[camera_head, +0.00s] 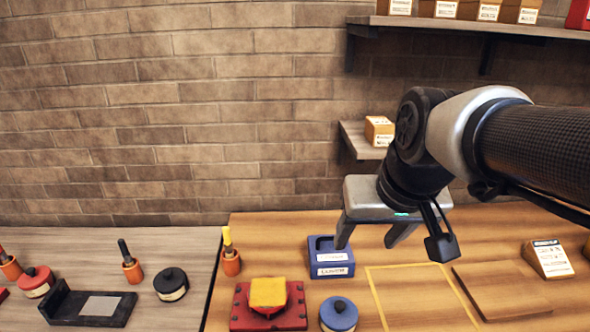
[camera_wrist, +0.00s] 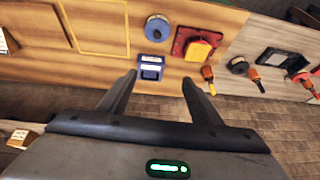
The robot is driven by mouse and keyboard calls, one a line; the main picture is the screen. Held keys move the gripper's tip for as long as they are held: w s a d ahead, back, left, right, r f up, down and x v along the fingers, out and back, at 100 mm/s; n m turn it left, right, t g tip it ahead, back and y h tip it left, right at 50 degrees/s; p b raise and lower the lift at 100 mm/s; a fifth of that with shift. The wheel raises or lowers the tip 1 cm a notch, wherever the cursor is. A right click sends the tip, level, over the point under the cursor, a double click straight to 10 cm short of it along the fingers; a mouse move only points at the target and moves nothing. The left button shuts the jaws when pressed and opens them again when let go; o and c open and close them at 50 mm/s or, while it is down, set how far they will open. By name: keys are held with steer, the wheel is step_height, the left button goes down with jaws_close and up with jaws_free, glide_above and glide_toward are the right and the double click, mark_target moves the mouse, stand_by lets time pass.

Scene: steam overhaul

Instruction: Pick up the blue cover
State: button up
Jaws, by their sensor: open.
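A blue block with white labels (camera_head: 331,258), one seeming to read "COVER", sits near the back of the wooden bench; it also shows in the wrist view (camera_wrist: 151,68). A round blue piece with a knob (camera_head: 338,315) stands nearer the front, beside a red base; it also shows in the wrist view (camera_wrist: 157,28). I cannot tell for sure which is the blue cover. My gripper (camera_head: 372,238) is open and empty. It is above the back of the bench, close to the blue block. In the wrist view its fingertips (camera_wrist: 159,77) straddle the block's line of sight, apart from it.
A red base with a yellow-topped piece (camera_head: 268,297) and a yellow-tipped tool in an orange holder (camera_head: 231,253) stand left. A yellow outline (camera_head: 420,295) marks clear bench at right, beside a wooden board (camera_head: 502,288). A brick wall and shelf (camera_head: 362,142) are behind.

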steer(key=o, duration=0.7)
steer(key=w+f+b, duration=0.1)
steer(key=w+f, duration=0.2)
steer(key=w, duration=0.7)
steer(key=shift+d+f, duration=0.2)
steer(key=shift+o, duration=0.6)
steer(key=w+f+b, duration=0.2)
steer(key=w+f, duration=0.4)
steer(key=w, duration=0.5)
steer(key=shift+d+f+g, duration=0.35)
steer(key=shift+g, duration=0.05)
glide_toward(330, 246)
steer(key=shift+h, duration=0.3)
steer(key=shift+a+x, duration=0.2)
steer(key=shift+x, duration=2.4)
